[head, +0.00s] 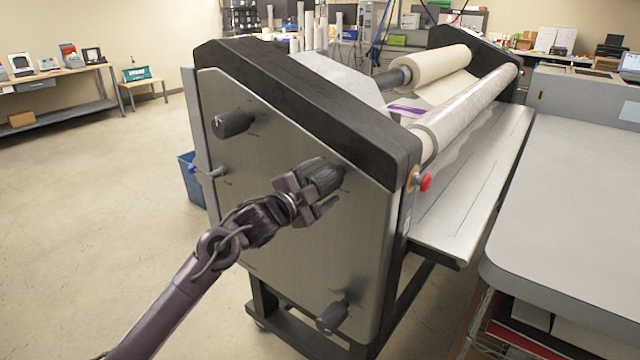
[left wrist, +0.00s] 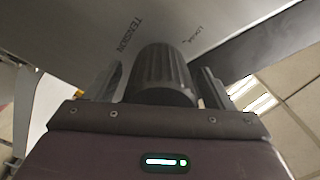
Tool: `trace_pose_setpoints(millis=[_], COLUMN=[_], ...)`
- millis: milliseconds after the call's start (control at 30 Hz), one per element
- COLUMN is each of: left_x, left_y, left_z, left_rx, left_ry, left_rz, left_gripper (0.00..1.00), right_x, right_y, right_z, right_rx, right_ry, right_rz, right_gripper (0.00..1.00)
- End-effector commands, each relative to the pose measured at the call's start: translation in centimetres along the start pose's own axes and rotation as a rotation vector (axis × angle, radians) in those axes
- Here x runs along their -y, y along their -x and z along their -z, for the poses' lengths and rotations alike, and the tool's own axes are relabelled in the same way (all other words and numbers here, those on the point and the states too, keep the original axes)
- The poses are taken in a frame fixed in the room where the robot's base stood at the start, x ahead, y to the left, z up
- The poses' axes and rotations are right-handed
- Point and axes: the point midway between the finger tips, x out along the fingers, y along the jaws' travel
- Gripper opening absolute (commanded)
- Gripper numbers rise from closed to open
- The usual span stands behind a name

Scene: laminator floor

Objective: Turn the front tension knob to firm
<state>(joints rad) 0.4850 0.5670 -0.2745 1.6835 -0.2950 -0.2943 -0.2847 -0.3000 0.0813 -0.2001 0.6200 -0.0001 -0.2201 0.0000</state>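The front tension knob (head: 325,177) is a dark ribbed knob on the grey side panel (head: 270,150) of the laminator, near its upper right. My left gripper (head: 318,187) is at this knob, with a finger on either side of it. In the left wrist view the ribbed knob (left wrist: 160,72) stands between the two fingers (left wrist: 160,85), and a narrow gap seems to show on each side. The word TENSION is printed left of it, and a smaller word above right is hard to read. The knob's pointer position is not clear. My right gripper is not in view.
Another dark knob (head: 233,123) is at the panel's upper left, and one (head: 332,317) is near its bottom. A red button (head: 425,182) sits on the front edge. A grey table (head: 570,220) stands at the right. Open floor (head: 90,230) lies to the left.

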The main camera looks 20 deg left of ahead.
Motion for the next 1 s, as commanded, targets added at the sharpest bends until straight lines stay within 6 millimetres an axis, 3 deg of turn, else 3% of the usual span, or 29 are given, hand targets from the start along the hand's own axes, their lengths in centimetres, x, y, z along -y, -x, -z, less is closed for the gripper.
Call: trace_pose_setpoints(millis=[267, 700, 1000], left_x=[-0.1, -0.3, 0.0], left_y=[0.3, 6.7, 7.8], left_z=[-0.1, -0.2, 0.0], left_rx=[0.001, 0.002, 0.000], left_ry=[0.000, -0.002, 0.000], left_rz=[0.000, -0.002, 0.000], left_gripper=[0.75, 0.75, 0.75], right_x=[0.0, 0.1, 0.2], right_y=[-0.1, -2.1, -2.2], right_z=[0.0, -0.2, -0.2], right_rx=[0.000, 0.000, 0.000], right_ry=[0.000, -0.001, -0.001], right_rz=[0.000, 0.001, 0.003], right_gripper=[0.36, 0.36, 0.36])
